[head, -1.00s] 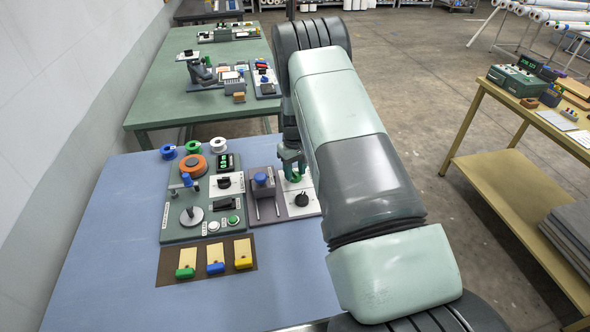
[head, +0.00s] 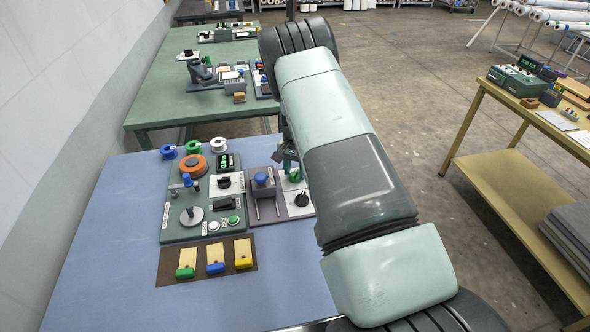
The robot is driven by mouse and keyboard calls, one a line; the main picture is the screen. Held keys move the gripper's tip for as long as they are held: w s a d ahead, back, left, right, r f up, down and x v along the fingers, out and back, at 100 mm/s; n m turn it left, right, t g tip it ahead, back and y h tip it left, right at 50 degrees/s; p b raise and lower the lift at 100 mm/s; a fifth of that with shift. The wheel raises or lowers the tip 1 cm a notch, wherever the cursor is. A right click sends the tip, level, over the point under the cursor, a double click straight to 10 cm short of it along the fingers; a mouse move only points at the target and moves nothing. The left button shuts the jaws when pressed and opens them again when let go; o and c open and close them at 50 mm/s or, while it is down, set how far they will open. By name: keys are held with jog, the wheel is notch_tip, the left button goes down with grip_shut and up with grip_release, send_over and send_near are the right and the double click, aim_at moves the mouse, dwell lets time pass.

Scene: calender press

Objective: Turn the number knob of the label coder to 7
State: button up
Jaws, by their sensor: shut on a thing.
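My gripper (head: 290,168) is at the right of the blue table, partly hidden behind my own arm. Its fingertips are down at a small green knob (head: 295,175) on a white plate (head: 290,186) and appear shut on it. A black knob (head: 302,199) stands nearer on the same plate, apart from the gripper. This plate looks like part of the label coder; which knob is the number knob, and what numbers it bears, are too small to read. My arm covers the plate's right edge.
Left of the plate are a blue-topped unit (head: 262,179) and a green panel (head: 179,225) with an orange ring, display, levers and buttons. Coloured spools (head: 193,146) stand behind it. A brown mat (head: 169,269) with tagged blocks lies in front. The table's left side is clear.

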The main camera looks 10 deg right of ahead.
jog(key=m, duration=0.5)
jog(key=shift+m, duration=0.3)
jog(key=m, duration=0.5)
jog(key=shift+m, duration=0.4)
jog(key=o, duration=1.1)
jog(key=shift+c, duration=0.2)
notch_tip(320, 180, up, 11)
